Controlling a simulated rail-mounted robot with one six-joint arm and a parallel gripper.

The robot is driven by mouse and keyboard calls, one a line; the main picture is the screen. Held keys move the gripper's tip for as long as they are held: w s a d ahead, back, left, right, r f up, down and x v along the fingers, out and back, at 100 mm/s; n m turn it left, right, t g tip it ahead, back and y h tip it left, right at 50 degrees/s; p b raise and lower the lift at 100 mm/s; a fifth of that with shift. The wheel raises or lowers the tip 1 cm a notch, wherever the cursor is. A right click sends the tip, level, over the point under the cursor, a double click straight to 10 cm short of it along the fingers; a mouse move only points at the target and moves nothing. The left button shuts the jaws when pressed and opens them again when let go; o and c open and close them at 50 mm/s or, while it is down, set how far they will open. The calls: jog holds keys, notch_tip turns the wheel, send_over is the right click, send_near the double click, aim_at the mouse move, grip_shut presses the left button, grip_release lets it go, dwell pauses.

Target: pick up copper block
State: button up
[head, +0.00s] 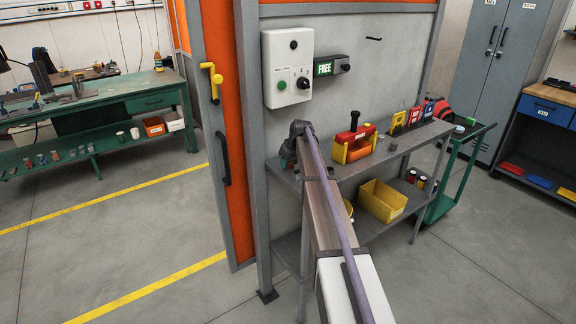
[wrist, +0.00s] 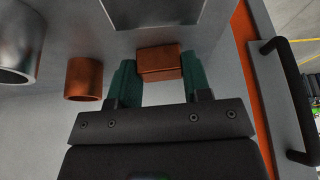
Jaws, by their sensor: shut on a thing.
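The copper block (wrist: 160,55) is a small reddish-brown box between the green fingers of my gripper (wrist: 158,72) in the wrist view. The fingers press on its left and right sides. My gripper is shut on it. In the wrist view, I cannot tell whether the block still rests on the grey surface. In the head view my own arm reaches to the left end of the grey shelf bench (head: 402,147) by the wall and largely hides the gripper; I cannot make out the block there.
A copper-coloured tube (wrist: 84,78) and a larger steel tube (wrist: 18,45) stand left of the block. Right of my arm are a red and yellow carrier (head: 354,146) and, below, a yellow bin (head: 383,201). A grey control box (head: 288,68) hangs above; an orange-panelled door (head: 226,130) stands left.

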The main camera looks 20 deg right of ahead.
jog(key=c, duration=0.3)
jog(key=shift+c, duration=0.2)
notch_tip(320, 180, up, 10)
jog(key=p, duration=1)
